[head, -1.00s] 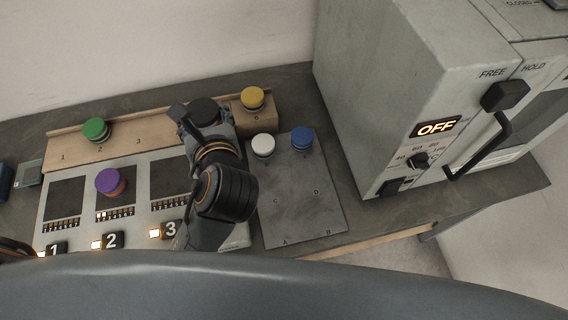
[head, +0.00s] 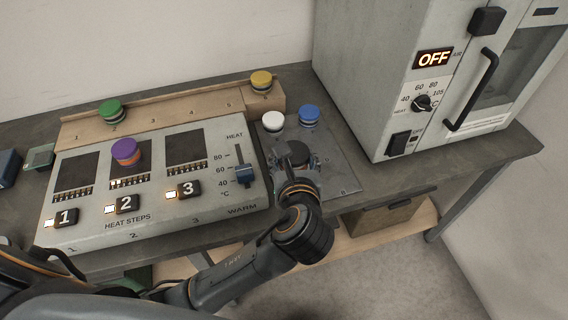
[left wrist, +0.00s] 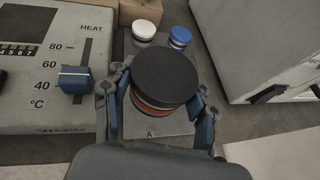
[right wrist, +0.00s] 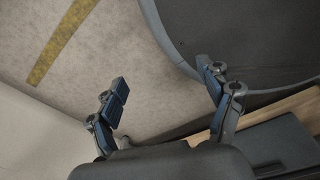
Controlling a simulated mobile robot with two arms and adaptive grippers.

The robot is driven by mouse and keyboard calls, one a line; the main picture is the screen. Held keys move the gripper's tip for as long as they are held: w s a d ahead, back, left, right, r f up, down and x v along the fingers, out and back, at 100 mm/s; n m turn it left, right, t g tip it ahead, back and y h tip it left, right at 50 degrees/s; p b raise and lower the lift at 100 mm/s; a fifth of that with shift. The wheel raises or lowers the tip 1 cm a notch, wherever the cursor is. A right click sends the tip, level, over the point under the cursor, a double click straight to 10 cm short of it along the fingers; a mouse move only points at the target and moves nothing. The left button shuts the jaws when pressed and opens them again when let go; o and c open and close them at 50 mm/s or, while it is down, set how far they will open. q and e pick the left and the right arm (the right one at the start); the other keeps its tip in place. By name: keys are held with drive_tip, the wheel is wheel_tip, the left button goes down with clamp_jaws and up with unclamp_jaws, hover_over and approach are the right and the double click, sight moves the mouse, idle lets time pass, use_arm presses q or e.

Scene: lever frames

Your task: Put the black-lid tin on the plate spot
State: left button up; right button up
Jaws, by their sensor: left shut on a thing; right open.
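The black-lid tin (left wrist: 165,75) has a black top and an orange band and stands upright between my left fingers in the left wrist view. My left gripper (head: 293,163) is shut on it, over the grey plate (head: 340,165); the black lid (head: 294,151) also shows in the head view. The plate's letter A shows just in front of the tin in the left wrist view; the tin hides other marks. I cannot tell whether it touches the plate. My right gripper (right wrist: 164,75) is open and empty, above the floor.
White (head: 272,121) and blue (head: 309,115) tins stand on the plate's far end. A heating panel (head: 215,205) with a purple-lid tin (head: 125,151) lies left. Green (head: 111,111) and yellow (head: 261,80) tins stand on the wooden rack (head: 175,112). A grey oven (head: 380,80) stands right.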

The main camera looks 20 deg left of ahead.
use_arm(q)
drive_tip(key=x, duration=0.4)
drive_tip(key=s+f+x, duration=0.1)
drive_tip(key=x, duration=0.3)
drive_tip(key=f+b+x, duration=0.1)
drive_tip(key=x, duration=0.4)
drive_tip(key=shift+a+f, duration=0.15)
drive_tip(key=shift+a, duration=0.3)
drive_tip(key=shift+w+a+f, duration=0.3)
drive_tip(key=shift+w+f, duration=0.35)
drive_tip(key=shift+f, duration=0.2)
wheel_tip(320, 180, down, 3)
drive_tip(key=shift+w+r, duration=0.1)
drive_tip(key=shift+r, duration=0.1)
drive_tip(key=shift+f+b, duration=0.3)
drive_tip(key=shift+f, duration=0.1)
drive_tip(key=o, duration=1.1)
drive_tip(key=shift+f, duration=0.1)
use_arm(e)
drive_tip(key=s+f, duration=0.1)
drive_tip(key=s, duration=0.1)
drive_tip(key=shift+s+d+f, duration=0.15)
drive_tip(key=shift+s+f, duration=0.2)
drive_tip(key=shift+f, duration=0.05)
